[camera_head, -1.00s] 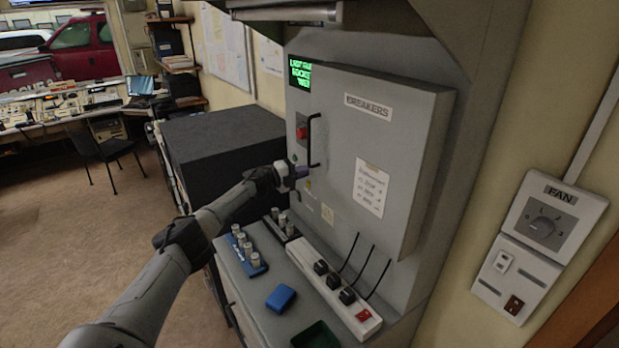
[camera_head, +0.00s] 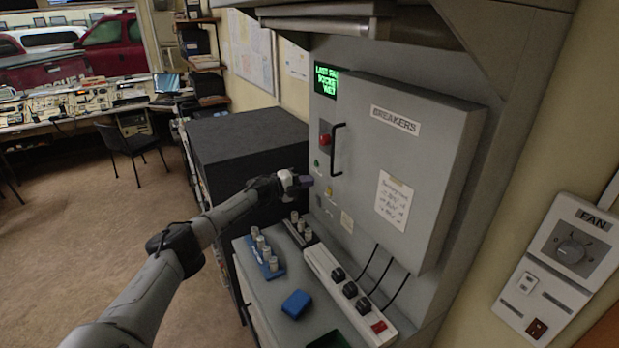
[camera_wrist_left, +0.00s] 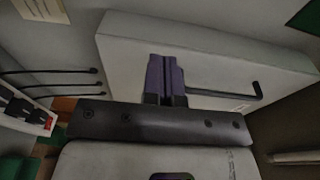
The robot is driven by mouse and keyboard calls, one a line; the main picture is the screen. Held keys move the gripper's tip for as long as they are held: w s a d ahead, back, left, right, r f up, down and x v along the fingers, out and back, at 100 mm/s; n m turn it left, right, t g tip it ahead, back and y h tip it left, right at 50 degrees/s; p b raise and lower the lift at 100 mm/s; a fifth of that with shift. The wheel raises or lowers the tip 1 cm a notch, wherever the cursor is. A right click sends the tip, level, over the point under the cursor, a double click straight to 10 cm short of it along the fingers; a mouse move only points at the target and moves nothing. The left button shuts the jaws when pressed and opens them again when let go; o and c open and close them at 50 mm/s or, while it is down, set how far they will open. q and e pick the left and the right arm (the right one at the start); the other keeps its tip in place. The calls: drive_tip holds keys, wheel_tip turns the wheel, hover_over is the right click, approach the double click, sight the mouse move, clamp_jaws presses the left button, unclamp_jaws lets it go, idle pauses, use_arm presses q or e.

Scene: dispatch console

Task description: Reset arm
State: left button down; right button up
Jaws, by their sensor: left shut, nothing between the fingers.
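My left arm (camera_head: 153,290) reaches in from the lower left in the head view. Its gripper (camera_head: 307,181) is shut and empty, in front of the grey breaker cabinet (camera_head: 415,155), just left of and below the black door handle (camera_head: 334,150). It appears apart from the handle. In the left wrist view the purple fingers (camera_wrist_left: 165,76) are together, with the cabinet door (camera_wrist_left: 210,50) behind them and the black handle (camera_wrist_left: 235,92) to their right. My right gripper is not in view.
Below the cabinet, a ledge holds a blue rack of cylinders (camera_head: 264,258), a blue block (camera_head: 297,304) and a white power strip (camera_head: 345,290) with black plugs and cables. A black box-shaped unit (camera_head: 240,140) stands behind my forearm. Open carpet lies at left.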

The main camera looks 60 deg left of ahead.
use_arm(q)
drive_tip(key=s+a+b, duration=0.2)
drive_tip(key=s+a, duration=0.3)
drive_tip(key=shift+s+a, duration=0.2)
drive_tip(key=shift+a, duration=0.1)
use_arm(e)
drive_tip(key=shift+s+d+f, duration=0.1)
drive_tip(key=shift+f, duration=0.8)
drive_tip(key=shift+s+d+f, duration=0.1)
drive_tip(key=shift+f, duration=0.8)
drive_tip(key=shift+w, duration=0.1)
